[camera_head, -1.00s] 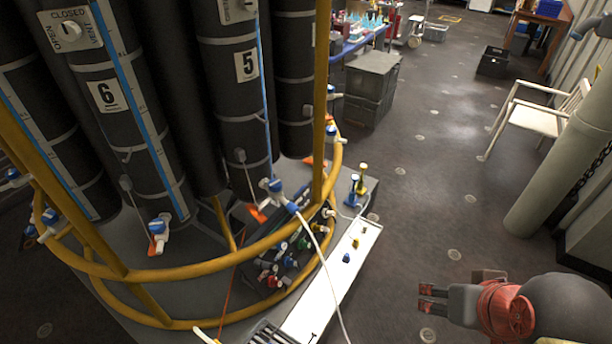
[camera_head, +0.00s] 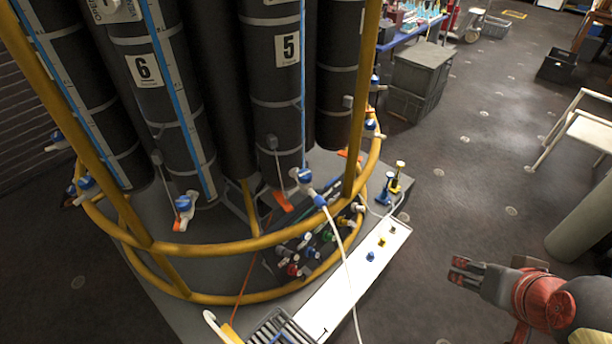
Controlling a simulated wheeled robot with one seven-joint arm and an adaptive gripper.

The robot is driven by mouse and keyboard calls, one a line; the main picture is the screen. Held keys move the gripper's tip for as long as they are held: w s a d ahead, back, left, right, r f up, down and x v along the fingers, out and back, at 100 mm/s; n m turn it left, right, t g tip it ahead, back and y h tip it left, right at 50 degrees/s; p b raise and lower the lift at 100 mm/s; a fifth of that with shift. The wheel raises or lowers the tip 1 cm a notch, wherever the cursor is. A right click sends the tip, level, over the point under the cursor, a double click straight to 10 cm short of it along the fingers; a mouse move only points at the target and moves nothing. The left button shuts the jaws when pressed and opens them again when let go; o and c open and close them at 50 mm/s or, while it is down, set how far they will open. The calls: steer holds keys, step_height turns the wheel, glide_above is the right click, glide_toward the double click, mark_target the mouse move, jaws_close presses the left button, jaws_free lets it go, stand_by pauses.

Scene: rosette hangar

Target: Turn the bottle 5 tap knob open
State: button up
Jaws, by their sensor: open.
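Bottle 5 (camera_head: 272,95) is a tall black cylinder with a white "5" label, standing inside the yellow rosette frame. Its tap knob (camera_head: 303,175) is blue, low on the bottle's front. A white tube runs down from the tap, over the yellow ring and past the white tray. Whether the knob is open or closed is too small to tell. My gripper (camera_head: 458,271) is at the lower right, over the floor, well apart from the tap. Its dark fingers with red pads are open and point left, with nothing between them.
The yellow ring rail (camera_head: 210,248) passes in front of the taps, with an upright post (camera_head: 362,90) just right of bottle 5. Bottle 6 (camera_head: 150,95) stands to the left. A white tray (camera_head: 345,285) lies between my gripper and the frame. Grey crates (camera_head: 420,75) stand behind; the floor between is clear.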

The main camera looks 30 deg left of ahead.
steer(key=w+a+f+n+t+y+b, duration=0.1)
steer(key=w+a+f+n+t+y, duration=0.15)
steer(key=w+a, duration=1.05)
steer(key=t+y+b, duration=0.2)
steer(key=t+y, duration=0.1)
steer(key=t, duration=0.1)
glide_above(305, 181)
steer(key=d, duration=1)
step_height(305, 181, down, 8)
steer(key=s+a+f+t, duration=0.1)
steer(key=a, duration=0.1)
steer(key=s+a+f+n, duration=0.1)
steer(key=s+a+f, duration=0.1)
steer(key=a, duration=0.1)
steer(key=s+a+f+t, duration=0.1)
steer(key=a+f, duration=0.1)
steer(key=shift+s+a+f+n+t+y, duration=0.1)
steer(key=shift+s+a+n+t+y, duration=0.05)
steer(key=shift+s+n+t+y, duration=0.15)
steer(key=shift+s+a+f+t, duration=0.15)
steer(key=shift+a+f+t, duration=0.1)
steer(key=shift+a, duration=0.05)
steer(key=b+x, duration=0.1)
steer(key=x, duration=0.6)
steer(key=shift+w+a+b, duration=0.2)
steer(key=shift+w+b, duration=0.05)
steer(key=shift+b, duration=0.05)
steer(key=shift+c, duration=0.4)
steer(key=c, duration=1.1)
